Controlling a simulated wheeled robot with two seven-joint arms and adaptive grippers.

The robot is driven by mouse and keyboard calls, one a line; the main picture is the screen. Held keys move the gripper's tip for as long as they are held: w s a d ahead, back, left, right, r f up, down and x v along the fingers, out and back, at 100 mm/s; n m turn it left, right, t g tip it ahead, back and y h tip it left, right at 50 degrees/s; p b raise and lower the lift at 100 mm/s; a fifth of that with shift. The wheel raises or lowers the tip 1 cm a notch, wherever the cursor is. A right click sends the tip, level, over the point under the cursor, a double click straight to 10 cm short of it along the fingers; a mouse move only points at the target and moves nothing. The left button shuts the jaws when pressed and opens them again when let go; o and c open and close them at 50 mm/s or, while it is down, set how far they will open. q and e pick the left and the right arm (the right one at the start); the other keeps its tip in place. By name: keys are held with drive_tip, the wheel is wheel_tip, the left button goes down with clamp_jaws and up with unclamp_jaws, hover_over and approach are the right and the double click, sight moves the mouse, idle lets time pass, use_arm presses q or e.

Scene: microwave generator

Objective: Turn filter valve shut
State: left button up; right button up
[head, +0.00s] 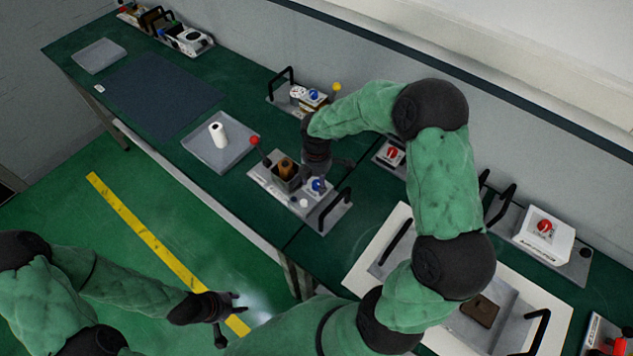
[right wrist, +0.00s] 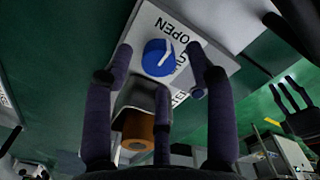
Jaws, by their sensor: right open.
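The blue valve knob (right wrist: 158,58) with a white mark sits on a white plate marked OPEN, upside down in the right wrist view; other lettering is partly hidden. The white mark slants up toward the OPEN side. In the head view the blue knob (head: 318,185) is on the filter unit (head: 333,213) at the bench's front edge, beside a brown filter cylinder (head: 287,167). My right gripper (right wrist: 158,85) is open, its fingers spread around the knob's line of sight; contact cannot be told. My left gripper (head: 232,310) is open and empty, off the bench over the floor.
A grey tray with a white cylinder (head: 218,135) lies left of the unit. A red ball-topped lever (head: 254,141) rises at its left end. Another unit with a blue knob (head: 314,95) stands behind. A white-framed basin (head: 357,281) is at right.

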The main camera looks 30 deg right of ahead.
drive_tip(key=shift+f, duration=0.6)
